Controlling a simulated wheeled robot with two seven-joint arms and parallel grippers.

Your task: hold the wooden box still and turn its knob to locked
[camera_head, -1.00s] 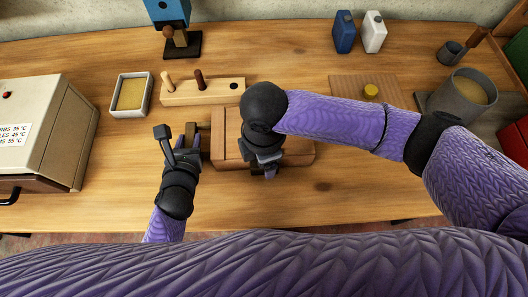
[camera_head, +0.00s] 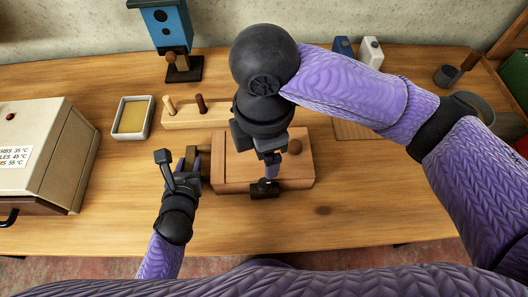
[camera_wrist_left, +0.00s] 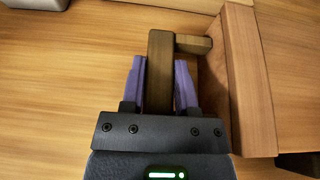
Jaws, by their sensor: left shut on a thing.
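My left gripper (camera_head: 186,163) is shut on the brown handle at the box's left side; the wrist view shows the handle (camera_wrist_left: 160,75) between the purple fingers (camera_wrist_left: 160,85).
A pale peg block (camera_head: 190,117) and a shallow tray (camera_head: 132,118) stand behind the box. A beige case (camera_head: 45,150) is at the left, a blue birdhouse (camera_head: 165,25) at the back. The bench is clear to the front right.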

